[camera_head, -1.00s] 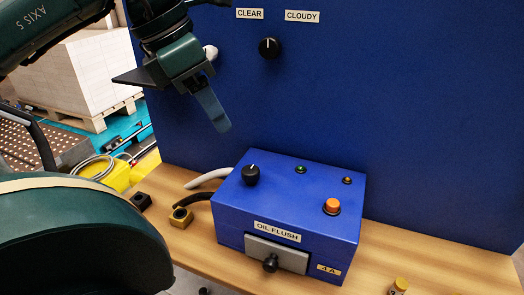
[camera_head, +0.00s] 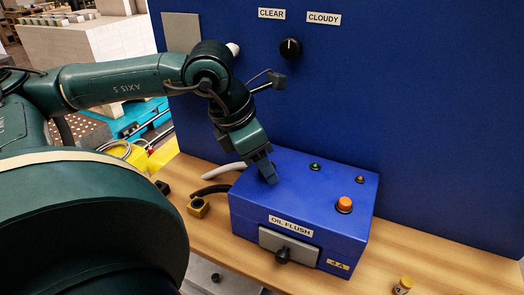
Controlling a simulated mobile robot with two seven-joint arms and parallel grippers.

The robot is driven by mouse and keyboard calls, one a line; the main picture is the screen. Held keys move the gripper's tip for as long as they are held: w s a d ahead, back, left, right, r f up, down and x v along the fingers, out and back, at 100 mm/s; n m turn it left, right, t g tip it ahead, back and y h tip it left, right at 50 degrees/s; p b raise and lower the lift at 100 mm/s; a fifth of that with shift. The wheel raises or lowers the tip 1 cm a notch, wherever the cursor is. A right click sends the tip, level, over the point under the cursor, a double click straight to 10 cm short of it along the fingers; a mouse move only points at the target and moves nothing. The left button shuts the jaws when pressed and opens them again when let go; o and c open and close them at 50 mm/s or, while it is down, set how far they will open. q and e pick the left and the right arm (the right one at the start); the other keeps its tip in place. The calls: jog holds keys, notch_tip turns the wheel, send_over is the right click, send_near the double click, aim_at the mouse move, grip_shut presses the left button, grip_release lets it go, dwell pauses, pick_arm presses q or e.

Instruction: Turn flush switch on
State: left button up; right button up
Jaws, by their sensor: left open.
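The blue box labelled OIL FLUSH (camera_head: 310,200) sits on the wooden bench. Its top carries an orange button (camera_head: 344,204), a green lamp (camera_head: 315,167) and an amber lamp (camera_head: 360,179). My left gripper (camera_head: 269,174) points down at the left part of the box top. The black rotary knob seen there earlier is hidden behind the gripper. I cannot tell whether the fingers touch the knob. The gripper is open. A drawer-like front plate with a black knob (camera_head: 283,255) is on the front face. My right gripper is not in view.
A blue panel (camera_head: 430,120) rises behind the box, with CLEAR and CLOUDY labels and a black knob (camera_head: 291,48). Cables and a brass-coloured block (camera_head: 198,207) lie left of the box. A small yellow-capped bottle (camera_head: 403,285) stands front right. The bench (camera_head: 445,255) is clear at right.

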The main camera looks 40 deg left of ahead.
pick_arm(q)
jog(key=shift+f, duration=0.1)
jog(key=c, duration=1)
jog(key=shift+o, duration=0.2)
